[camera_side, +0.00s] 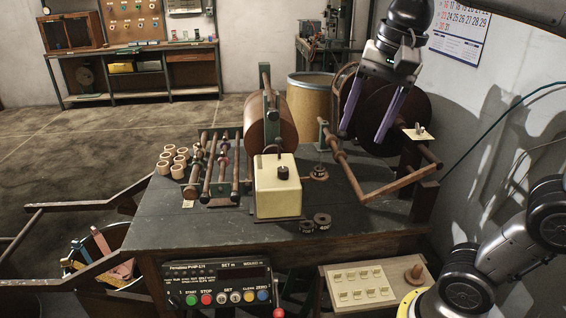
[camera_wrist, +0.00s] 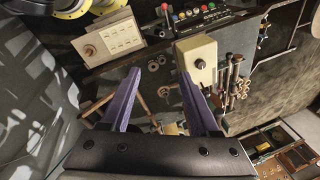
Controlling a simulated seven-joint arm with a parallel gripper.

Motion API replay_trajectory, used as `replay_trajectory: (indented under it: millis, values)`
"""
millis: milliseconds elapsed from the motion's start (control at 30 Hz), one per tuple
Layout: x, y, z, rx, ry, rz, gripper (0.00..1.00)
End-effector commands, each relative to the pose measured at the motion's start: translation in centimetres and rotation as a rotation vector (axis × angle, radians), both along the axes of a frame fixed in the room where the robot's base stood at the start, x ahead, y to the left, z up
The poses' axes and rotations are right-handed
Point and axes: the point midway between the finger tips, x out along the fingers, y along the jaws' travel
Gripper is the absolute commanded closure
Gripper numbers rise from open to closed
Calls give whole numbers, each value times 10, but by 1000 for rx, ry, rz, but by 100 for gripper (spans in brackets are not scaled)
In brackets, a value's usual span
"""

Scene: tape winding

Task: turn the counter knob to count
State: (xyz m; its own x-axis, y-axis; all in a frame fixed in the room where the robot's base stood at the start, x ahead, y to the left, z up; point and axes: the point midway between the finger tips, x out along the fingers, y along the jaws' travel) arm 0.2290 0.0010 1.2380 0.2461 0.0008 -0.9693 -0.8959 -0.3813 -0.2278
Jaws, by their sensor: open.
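A control panel (camera_side: 218,285) with a dark display and several coloured buttons is on the table's front; it also shows in the wrist view (camera_wrist: 205,14). A small dark knob (camera_side: 174,300) sits at its left end. I cannot tell from any marking which knob is the counter's. My gripper (camera_side: 363,138) is open and empty, high over the right side of the table, apart from both knobs. Its purple fingers frame the wrist view (camera_wrist: 159,73).
A wooden-armed frame (camera_side: 385,187) and large dark discs (camera_side: 407,120) stand below and behind my gripper. A brown roll (camera_side: 272,122) rises behind the box. Rods and rollers (camera_side: 222,165) lie left, with several cores (camera_side: 172,162). Dark rings (camera_side: 322,220) lie on the table's front right.

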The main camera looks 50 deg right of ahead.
Motion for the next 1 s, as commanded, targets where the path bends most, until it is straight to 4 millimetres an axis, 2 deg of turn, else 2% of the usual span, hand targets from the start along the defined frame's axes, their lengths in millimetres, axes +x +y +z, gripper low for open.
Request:
replay_trajectory:
  millis: [33,100,233,367,500,633,867,1000]
  values:
    - [19,0,11,19,29,-78,38]
    - [41,1,23,40,65,-182,38]
    - [83,2,34,62,127,-332,38]
    - [124,3,31,64,173,-395,38]
    - [156,3,16,57,203,-392,38]
    - [167,4,0,49,239,-392,38]
    - [168,4,-19,47,250,-390,38]
    - [167,4,-44,47,251,-390,38]
